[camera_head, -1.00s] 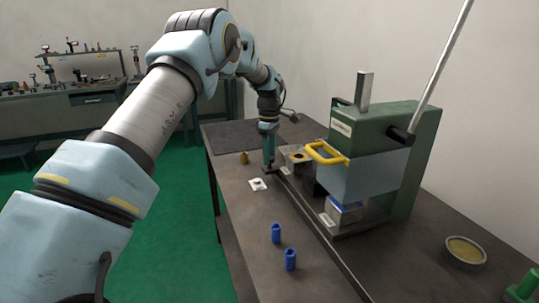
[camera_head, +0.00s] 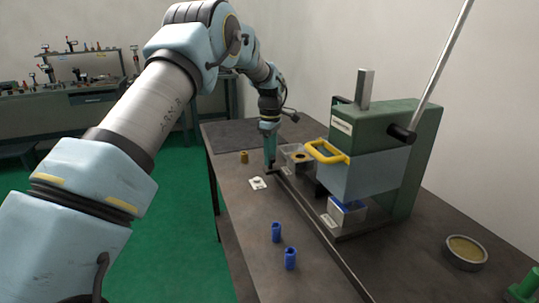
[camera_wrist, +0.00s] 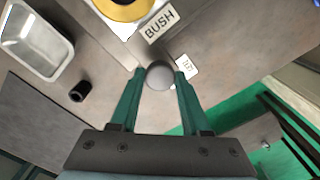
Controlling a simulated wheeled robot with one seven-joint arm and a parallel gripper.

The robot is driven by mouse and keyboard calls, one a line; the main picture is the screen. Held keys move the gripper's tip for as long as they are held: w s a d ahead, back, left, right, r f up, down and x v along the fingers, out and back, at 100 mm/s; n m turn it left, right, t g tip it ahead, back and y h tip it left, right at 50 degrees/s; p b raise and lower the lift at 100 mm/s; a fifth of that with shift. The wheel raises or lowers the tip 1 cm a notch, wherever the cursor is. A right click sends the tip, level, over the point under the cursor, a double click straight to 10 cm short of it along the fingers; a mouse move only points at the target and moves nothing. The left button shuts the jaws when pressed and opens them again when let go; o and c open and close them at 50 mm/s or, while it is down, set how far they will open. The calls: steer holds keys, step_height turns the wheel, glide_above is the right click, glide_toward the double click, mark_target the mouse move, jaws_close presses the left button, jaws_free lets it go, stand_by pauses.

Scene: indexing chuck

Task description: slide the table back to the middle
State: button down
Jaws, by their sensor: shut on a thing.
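The sliding table shows as a long dark rail under the green press (camera_head: 402,170). A grey block with a brass-coloured ring (camera_head: 300,157) stands at its far end. A pale block with a blue top (camera_head: 346,212) stands under the press's grey head. In the wrist view the ring is cut off at the top edge, beside a "BUSH" label (camera_wrist: 160,22). My gripper (camera_head: 270,168) is low at the far left end of the table. The wrist view shows its fingers shut on a round grey knob (camera_wrist: 159,75). The knob's lower part is hidden.
Two blue cylinders (camera_head: 276,232) (camera_head: 290,258) stand on the bench in front. A round dish (camera_head: 465,252) is at right. A yellow guard handle (camera_head: 326,152) juts from the press.

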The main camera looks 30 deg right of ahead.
steer(key=s+a+b, duration=0.1)
steer(key=s+b, duration=0.2)
steer(key=s, duration=0.9)
steer(key=shift+a, duration=0.2)
steer(key=shift+c, duration=1.9)
jaws_free()
step_height(320, 180, up, 11)
steer(key=b, duration=0.2)
steer(key=shift+a+f, duration=0.1)
